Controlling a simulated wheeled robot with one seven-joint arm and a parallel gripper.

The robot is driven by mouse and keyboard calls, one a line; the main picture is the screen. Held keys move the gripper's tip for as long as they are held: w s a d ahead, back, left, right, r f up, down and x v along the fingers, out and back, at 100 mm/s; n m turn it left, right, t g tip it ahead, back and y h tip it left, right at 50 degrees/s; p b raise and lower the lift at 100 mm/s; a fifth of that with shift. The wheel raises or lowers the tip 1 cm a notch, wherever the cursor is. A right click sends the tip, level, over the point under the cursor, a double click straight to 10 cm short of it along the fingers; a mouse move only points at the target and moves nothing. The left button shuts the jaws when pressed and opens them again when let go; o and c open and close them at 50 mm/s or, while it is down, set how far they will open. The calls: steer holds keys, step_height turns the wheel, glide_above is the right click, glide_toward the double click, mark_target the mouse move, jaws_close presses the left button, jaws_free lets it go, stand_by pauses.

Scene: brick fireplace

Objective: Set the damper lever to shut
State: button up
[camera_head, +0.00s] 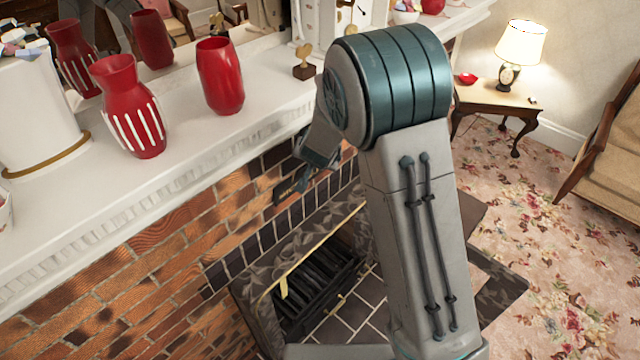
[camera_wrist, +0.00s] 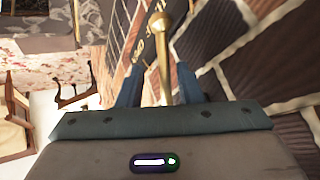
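The damper lever (camera_wrist: 166,60) is a brass rod with a rounded knob, seen in the wrist view against the brick wall. It stands between my gripper's two blue fingers (camera_wrist: 160,84), with gaps visible on both sides, so my gripper looks open around it. A dark plate (camera_wrist: 137,48) with pale lettering is behind the lever; I cannot read it surely. In the head view the plate (camera_head: 288,191) shows on the bricks above the firebox, close to my gripper (camera_head: 306,184). The lever is hard to make out there, and my arm hides part of this area.
The white mantel shelf (camera_head: 200,120) juts out above, holding red vases (camera_head: 135,110) and a small brass ornament (camera_head: 304,65). The firebox with a dark grate (camera_head: 318,285) is below. A side table (camera_head: 500,97) with a lamp and an armchair (camera_head: 610,150) stand right, beyond open carpet.

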steer(key=s+d+r, duration=0.1)
steer(key=s+r, duration=0.1)
steer(key=s, duration=1.1)
steer(key=shift+s+d+b, duration=0.25)
steer(key=shift+s+b, duration=0.1)
steer(key=shift+s, duration=0.05)
steer(key=shift+a, duration=0.15)
steer(key=s+d+r+n+g+y, duration=0.2)
steer(key=s+d+r+y, duration=0.15)
steer(key=r, duration=0.45)
steer(key=s+d+r+n+g+h, duration=0.1)
steer(key=s+d+r+h, duration=0.3)
steer(key=s+d, duration=0.8)
steer(key=shift+s+n+g, duration=0.3)
steer(key=shift+s+g, duration=0.2)
steer(key=shift+g, duration=0.3)
steer(key=shift+a, duration=0.1)
